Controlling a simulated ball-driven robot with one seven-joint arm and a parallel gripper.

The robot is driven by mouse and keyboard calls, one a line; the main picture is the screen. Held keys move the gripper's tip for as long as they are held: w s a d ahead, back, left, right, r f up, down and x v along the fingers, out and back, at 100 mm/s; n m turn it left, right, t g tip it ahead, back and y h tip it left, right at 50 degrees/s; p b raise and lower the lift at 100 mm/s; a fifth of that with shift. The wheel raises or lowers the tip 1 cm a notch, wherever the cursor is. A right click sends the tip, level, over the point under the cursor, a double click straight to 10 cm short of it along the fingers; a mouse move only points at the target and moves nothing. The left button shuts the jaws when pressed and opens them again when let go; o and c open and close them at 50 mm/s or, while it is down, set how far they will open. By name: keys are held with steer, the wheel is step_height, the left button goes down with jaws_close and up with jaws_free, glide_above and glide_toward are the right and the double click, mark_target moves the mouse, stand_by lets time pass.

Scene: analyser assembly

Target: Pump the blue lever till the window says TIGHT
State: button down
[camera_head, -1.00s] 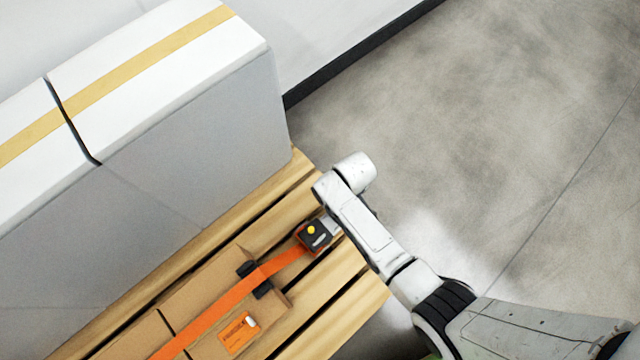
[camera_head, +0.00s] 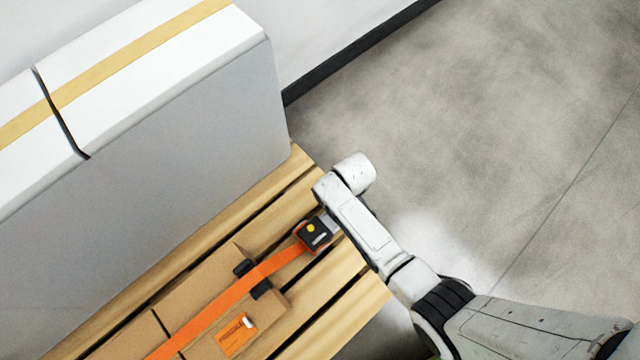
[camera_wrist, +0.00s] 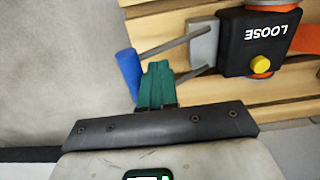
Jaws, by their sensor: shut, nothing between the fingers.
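The blue lever grip (camera_wrist: 128,72) shows in the wrist view, at the end of grey metal rods that run right to the black ratchet (camera_wrist: 250,45). The ratchet's window (camera_wrist: 270,32) reads LOOSE, upside down in this view. A yellow button (camera_wrist: 261,65) sits below it. My gripper (camera_wrist: 156,82) has green fingers, shut and empty, just right of the blue grip and close to the rods; I cannot tell whether they touch. In the head view the ratchet (camera_head: 315,235) lies at the end of the orange strap (camera_head: 215,308); my arm hides the lever and fingers.
The strap crosses cardboard boxes (camera_head: 190,290) on a wooden pallet (camera_head: 335,290). A black clip (camera_head: 252,278) and an orange label (camera_head: 235,335) lie there. A tall white-topped grey box (camera_head: 190,150) stands behind at left. The concrete floor (camera_head: 500,130) at right is clear.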

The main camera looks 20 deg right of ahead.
steer(key=shift+f, duration=0.25)
step_height(320, 180, up, 9)
steer(key=p, duration=0.8)
steer(key=shift+f+p, duration=0.2)
steer(key=shift+p, duration=0.1)
steer(key=shift+s, duration=0.1)
